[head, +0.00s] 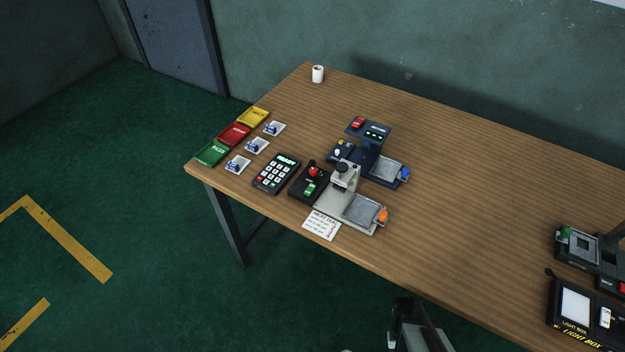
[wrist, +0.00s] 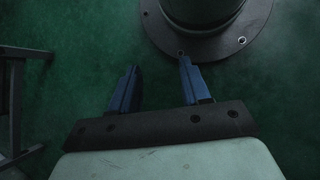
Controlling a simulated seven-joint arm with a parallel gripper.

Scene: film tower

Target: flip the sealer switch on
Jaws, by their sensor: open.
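No label reading "sealer" is legible, so I cannot tell for sure which machine is the sealer. A navy machine (head: 368,163) stands mid-table with a blue-knobbed tray, and a red switch (head: 357,122) sits on its rear panel. A dark machine (head: 590,255) with a green knob stands at the right edge, partly cut off, with a red part (head: 622,287) beside it. The switch positions are too small to read. My gripper (wrist: 157,66) is open and empty over the green floor in the wrist view. Part of my arm shows at the head view's bottom edge, off the table's front.
A pale press (head: 349,200) with an orange knob, a joystick box (head: 309,183) and a keypad (head: 276,174) stand near the table's (head: 470,190) front edge. Coloured trays (head: 233,134) lie left, a white cup (head: 318,74) behind, a light box (head: 575,305) at right. The table's centre right is clear.

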